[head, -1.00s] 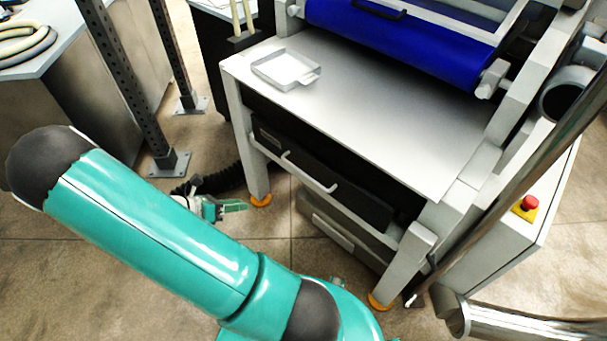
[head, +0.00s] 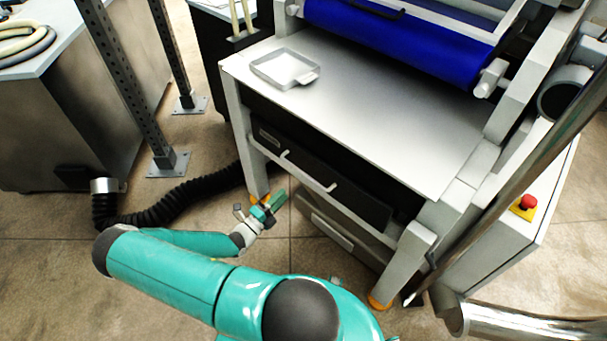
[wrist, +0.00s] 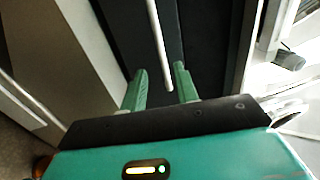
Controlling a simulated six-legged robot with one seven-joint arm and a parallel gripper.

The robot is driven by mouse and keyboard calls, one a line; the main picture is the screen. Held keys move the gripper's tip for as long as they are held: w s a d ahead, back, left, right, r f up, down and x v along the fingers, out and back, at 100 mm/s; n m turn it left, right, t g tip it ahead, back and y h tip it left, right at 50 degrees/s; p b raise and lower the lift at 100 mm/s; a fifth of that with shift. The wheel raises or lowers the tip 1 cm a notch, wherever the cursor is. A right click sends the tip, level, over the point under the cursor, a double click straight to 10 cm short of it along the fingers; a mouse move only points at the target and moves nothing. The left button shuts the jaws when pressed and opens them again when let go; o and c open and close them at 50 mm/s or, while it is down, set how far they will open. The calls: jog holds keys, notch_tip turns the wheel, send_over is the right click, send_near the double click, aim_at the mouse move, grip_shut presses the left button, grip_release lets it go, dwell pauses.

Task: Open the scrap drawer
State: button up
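The machine has a black drawer (head: 318,178) under its table, with a pale bar handle (head: 308,172) across its front. A lower grey drawer-like box (head: 345,228) with its own handle sits beneath it. I cannot tell by a label which is the scrap drawer. Both look shut. My gripper (head: 266,206) is near the machine's front left leg, below and left of the black drawer's handle. In the wrist view my two green fingers (wrist: 160,72) are apart and empty. A pale handle bar (wrist: 158,40) appears ahead, lined up between them, against a dark panel.
A black corrugated hose (head: 180,197) runs on the floor behind my arm. The machine's left leg (head: 250,155) stands close to my gripper. A shallow tray (head: 285,68) lies on the tabletop. Floor in front of the drawers is open.

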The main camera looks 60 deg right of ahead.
aim_at(303, 173)
jog(key=x, duration=1.2)
grip_shut()
